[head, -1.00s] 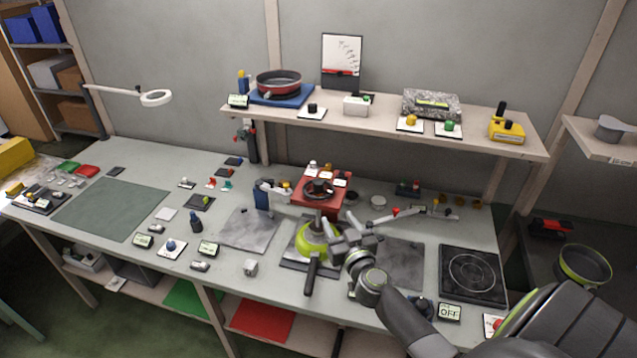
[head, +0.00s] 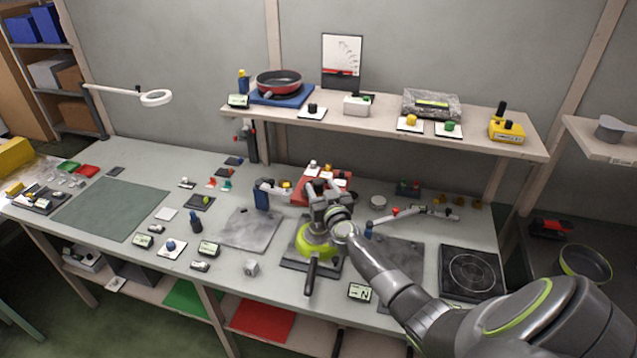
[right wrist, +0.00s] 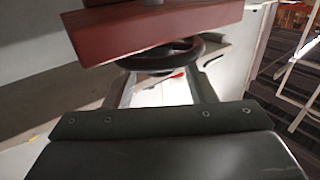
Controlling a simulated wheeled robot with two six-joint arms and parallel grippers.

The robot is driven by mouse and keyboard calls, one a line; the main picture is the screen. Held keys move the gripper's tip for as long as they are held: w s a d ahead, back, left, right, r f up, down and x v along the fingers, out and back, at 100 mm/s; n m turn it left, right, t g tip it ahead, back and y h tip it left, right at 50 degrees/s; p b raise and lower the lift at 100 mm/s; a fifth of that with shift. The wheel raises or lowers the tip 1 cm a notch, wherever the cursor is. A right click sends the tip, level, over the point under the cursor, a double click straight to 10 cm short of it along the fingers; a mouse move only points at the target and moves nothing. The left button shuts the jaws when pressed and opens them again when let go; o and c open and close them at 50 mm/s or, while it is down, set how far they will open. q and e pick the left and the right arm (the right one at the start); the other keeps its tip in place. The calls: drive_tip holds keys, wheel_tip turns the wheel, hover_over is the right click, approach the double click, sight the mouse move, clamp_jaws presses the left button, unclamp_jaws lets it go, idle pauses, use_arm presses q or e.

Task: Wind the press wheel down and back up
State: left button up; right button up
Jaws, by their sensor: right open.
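The red press (head: 303,191) stands near the back middle of the bench, partly hidden in the head view by my right gripper (head: 325,190). In the right wrist view, its dark round wheel (right wrist: 172,55) sits beyond my right gripper (right wrist: 163,92) and under a red block (right wrist: 150,28). The right fingers are apart, with the wheel ahead of their tips. I see no grip on the rim, and cannot tell whether the fingers touch it. My left gripper is not in view.
A green pan (head: 318,254) with a dark handle stands just in front of the press, close under my right arm. A dark hotplate (head: 471,273) lies to the right. The shelf (head: 380,121) spans behind. The green mat (head: 112,209) is clear.

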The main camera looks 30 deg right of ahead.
sight(320, 186)
drive_tip(key=shift+w+d+f+b, duration=0.1)
drive_tip(key=shift+w+d+b, duration=0.1)
drive_tip(key=shift+w+b, duration=0.3)
drive_tip(key=shift+x, duration=1.05)
drive_tip(key=shift+c, duration=0.4)
